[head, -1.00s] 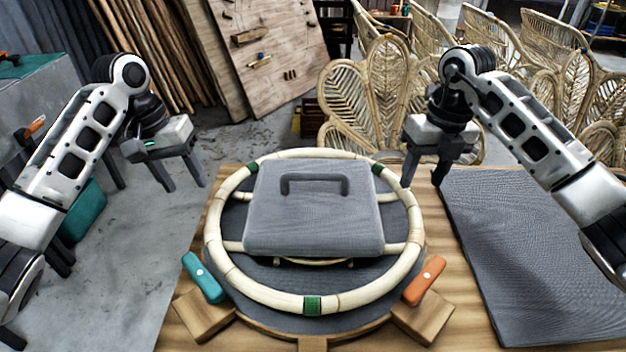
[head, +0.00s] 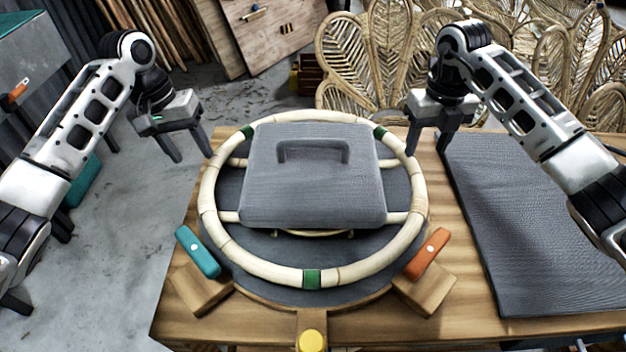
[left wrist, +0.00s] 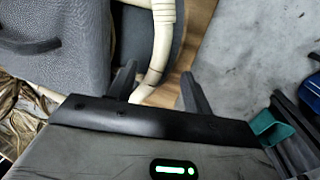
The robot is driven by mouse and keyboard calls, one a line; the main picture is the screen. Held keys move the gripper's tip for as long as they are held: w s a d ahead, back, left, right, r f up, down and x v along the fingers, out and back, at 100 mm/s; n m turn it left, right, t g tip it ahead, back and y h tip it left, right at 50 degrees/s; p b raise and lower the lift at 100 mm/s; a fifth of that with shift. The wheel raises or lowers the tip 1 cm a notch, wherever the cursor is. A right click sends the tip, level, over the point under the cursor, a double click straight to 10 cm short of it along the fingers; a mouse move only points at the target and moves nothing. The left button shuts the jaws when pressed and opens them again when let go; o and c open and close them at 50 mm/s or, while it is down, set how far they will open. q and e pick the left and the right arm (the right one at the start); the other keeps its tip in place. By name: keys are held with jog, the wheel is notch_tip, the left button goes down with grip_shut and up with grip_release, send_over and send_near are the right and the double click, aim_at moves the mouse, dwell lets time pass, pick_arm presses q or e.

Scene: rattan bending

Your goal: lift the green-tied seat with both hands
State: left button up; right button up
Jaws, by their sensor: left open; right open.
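The seat is a round cream rattan hoop (head: 256,268) with green ties, one at the front (head: 312,279) and two toward the back. It lies on a round dark grey plate (head: 250,250) on the wooden table. A grey block with a handle (head: 312,185) rests on top of it. My left gripper (head: 192,158) is open and empty, just outside the hoop's back left. In the left wrist view the open fingers (left wrist: 160,90) show with part of the hoop (left wrist: 163,40) close by. My right gripper (head: 426,153) is open and empty near the hoop's back right.
A teal clamp (head: 198,252) and an orange clamp (head: 427,254) stand at the plate's front corners. A yellow knob (head: 312,341) is at the table's front. A grey mat (head: 540,230) covers the table's right. Rattan chair backs (head: 365,55) stand behind.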

aim_at(207, 176)
pick_arm(q)
jog(key=f, duration=0.3)
jog(key=d+f, duration=0.1)
jog(key=f, duration=0.2)
jog(key=d+f, duration=0.1)
jog(key=f, duration=0.2)
jog(key=shift+f, duration=0.15)
pick_arm(e)
notch_tip(207, 176, down, 10)
jog(key=shift+r, duration=0.25)
pick_arm(q)
grip_shut()
pick_arm(e)
grip_shut()
pick_arm(q)
jog(key=shift+a, duration=0.1)
pick_arm(e)
jog(key=shift+r, duration=0.1)
